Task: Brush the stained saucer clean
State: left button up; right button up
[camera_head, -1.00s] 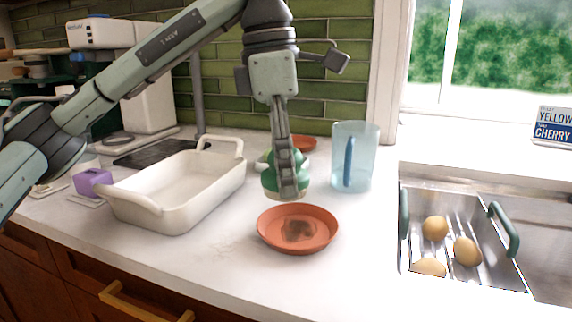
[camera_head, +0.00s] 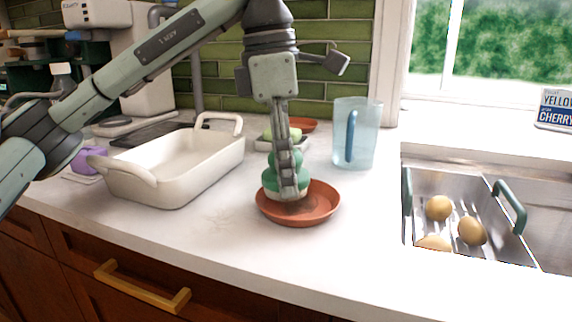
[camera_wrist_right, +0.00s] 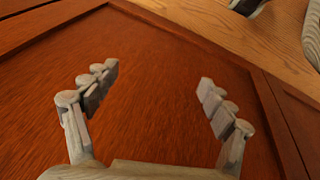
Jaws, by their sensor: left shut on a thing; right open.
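The stained saucer (camera_head: 321,212) is a terracotta dish on the white counter, in the middle of the head view. My left gripper (camera_head: 286,190) points down over it, shut on a green brush (camera_head: 270,182) with a pale underside. The brush is at the saucer's left and back part and looks to be touching its inside. The brush and gripper hide most of the brown stain; a dark patch shows beside them. My right gripper (camera_wrist_right: 155,95) is open and empty in the right wrist view, in front of a wooden cabinet panel.
A white baking dish (camera_head: 133,188) stands left of the saucer. A blue clear jug (camera_head: 368,135) stands behind right. Another terracotta saucer (camera_head: 304,125) and a green sponge-like thing are behind. The sink (camera_head: 425,188) at right holds a rack with round yellowish things.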

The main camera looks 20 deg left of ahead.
aim_at(305, 175)
pick_arm(q)
jog(key=shift+f+b, duration=0.55)
jog(key=shift+f, duration=0.2)
dwell(0.5)
jog(key=shift+d+r, duration=0.1)
jog(key=shift+s+d+p, duration=0.1)
jog(key=shift+d+p, duration=0.2)
jog(key=shift+d, duration=1.4)
jog(key=shift+a+f, duration=0.25)
jog(key=shift+a, duration=0.35)
jog(key=shift+a+b, duration=0.35)
jog(key=shift+a, duration=0.9)
